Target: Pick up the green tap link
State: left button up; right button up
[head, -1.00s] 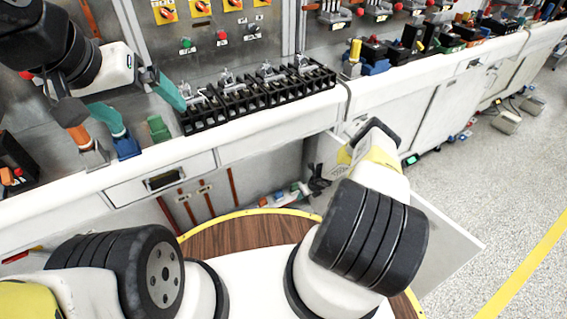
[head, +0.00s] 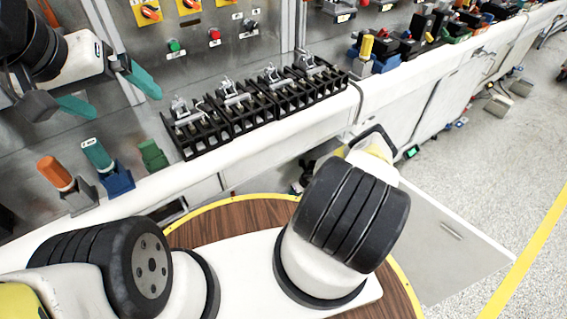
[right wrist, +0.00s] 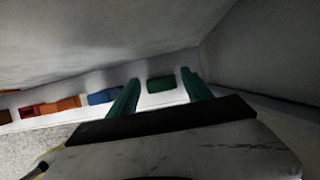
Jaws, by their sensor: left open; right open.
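A green cylindrical piece with a pale label, which I take for the green tap link (head: 97,153), stands slightly tilted in a blue holder (head: 118,181) on the bench. My left gripper (head: 108,93) is open and empty; its two teal fingers appear above and behind the green piece, apart from it. In the right wrist view, my right gripper (right wrist: 160,92) is open, with a dark green block (right wrist: 161,84) seen beyond and between its fingers. The right gripper's fingers are hidden in the head view.
An orange piece (head: 55,173) in a grey holder stands left of the green one, and a green block (head: 152,154) right of it. A row of black breaker units (head: 215,122) lies further right. A cabinet door (head: 440,235) hangs open below the bench.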

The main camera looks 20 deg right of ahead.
jog(key=shift+f, duration=0.25)
grip_shut()
jog(key=shift+w+r, duration=0.1)
jog(key=shift+r, duration=0.1)
